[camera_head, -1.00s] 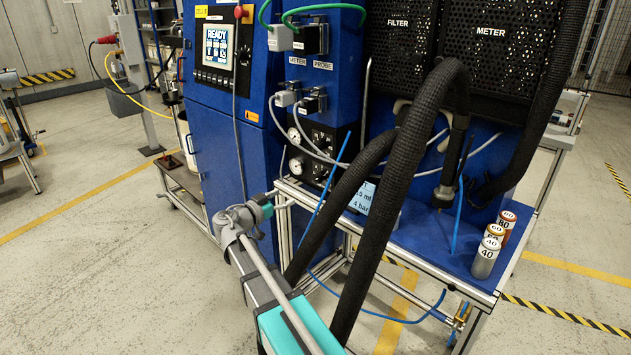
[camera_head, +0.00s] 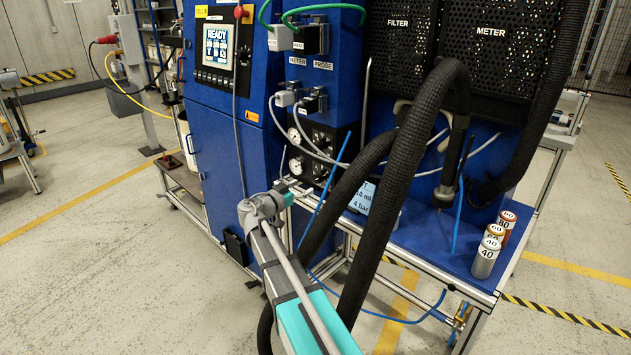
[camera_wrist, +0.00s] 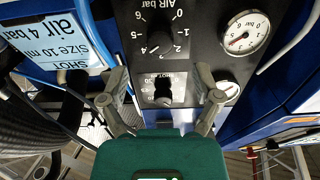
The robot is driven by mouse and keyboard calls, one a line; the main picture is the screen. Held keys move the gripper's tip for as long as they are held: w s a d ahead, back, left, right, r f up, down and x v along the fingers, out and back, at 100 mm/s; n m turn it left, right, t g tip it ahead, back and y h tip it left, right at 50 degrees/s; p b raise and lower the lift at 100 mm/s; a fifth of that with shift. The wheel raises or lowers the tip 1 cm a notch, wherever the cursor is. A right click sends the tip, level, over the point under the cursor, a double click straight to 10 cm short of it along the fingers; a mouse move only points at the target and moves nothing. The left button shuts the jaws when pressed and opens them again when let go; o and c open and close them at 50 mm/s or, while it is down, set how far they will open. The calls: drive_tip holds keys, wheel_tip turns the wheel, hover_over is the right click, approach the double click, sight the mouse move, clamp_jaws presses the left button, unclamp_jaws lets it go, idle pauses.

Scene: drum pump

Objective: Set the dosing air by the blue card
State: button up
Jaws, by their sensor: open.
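The dark panel (camera_head: 322,142) carries the AIR bar dial (camera_wrist: 160,22), a SHOT dial with a black knob (camera_wrist: 163,88) and round gauges (camera_wrist: 243,32). My gripper (camera_wrist: 164,98) is open and empty, its fingers either side of the SHOT knob in the picture; I cannot tell the gap. In the head view my gripper (camera_head: 298,190) is below the panel.
Thick black hoses (camera_head: 395,190) arch close right of my arm. A thin blue tube (camera_head: 337,180) and grey cables run before the cabinet. Several numbered cylinders (camera_head: 487,257) stand at the bench's right end. Floor to the left is open.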

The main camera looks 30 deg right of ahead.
sight(315, 180)
drive_tip(key=shift+x, duration=3.15)
clamp_jaws()
